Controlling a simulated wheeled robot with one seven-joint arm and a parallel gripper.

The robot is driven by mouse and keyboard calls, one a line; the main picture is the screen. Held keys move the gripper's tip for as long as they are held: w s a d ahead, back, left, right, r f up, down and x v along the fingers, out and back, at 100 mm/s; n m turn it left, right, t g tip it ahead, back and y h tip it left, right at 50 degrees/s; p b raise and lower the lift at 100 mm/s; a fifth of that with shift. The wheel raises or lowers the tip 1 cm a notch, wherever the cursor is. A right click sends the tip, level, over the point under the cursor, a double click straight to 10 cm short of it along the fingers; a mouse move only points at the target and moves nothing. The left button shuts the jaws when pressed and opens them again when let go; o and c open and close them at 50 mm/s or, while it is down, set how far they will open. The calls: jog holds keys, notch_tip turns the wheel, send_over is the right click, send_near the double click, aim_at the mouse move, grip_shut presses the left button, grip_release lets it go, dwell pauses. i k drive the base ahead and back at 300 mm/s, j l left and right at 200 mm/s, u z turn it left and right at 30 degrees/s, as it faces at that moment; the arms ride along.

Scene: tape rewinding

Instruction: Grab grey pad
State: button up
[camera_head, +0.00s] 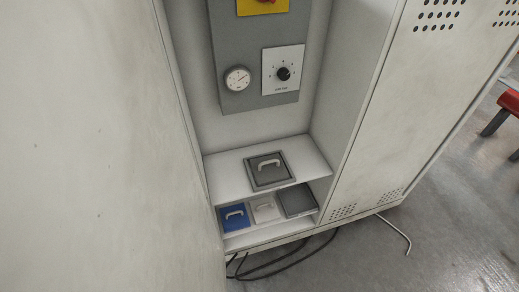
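A dark grey square pad (258,178) with a pale handle on top lies flat on the cabinet's upper shelf (222,183). Below it, a row of pieces stands on the lower level. A blue pad (228,224) with a pale handle is at the left. A light grey or white pad (263,215) with a pale handle is in the middle. A dark grey square (299,201) at the right shows no handle; I cannot tell whether it is a pad or an empty place. My gripper is not in view.
A grey panel (239,45) with a gauge (237,78) and a black knob (283,73) is above the shelf. A large pale panel (90,150) fills the left side. A perforated door (410,90) is at the right. Black cables (285,264) and a bent rod (398,232) lie on the floor.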

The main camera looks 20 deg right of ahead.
aim_at(270, 170)
jog(key=i+l+u, duration=0.4)
jog(key=l+u, duration=0.15)
jog(key=i+l+u, duration=0.1)
jog(key=l+u, duration=0.2)
jog(key=l, duration=0.2)
jog(key=i+l+u, duration=0.1)
jog(key=l+u, duration=0.2)
jog(key=l, duration=0.1)
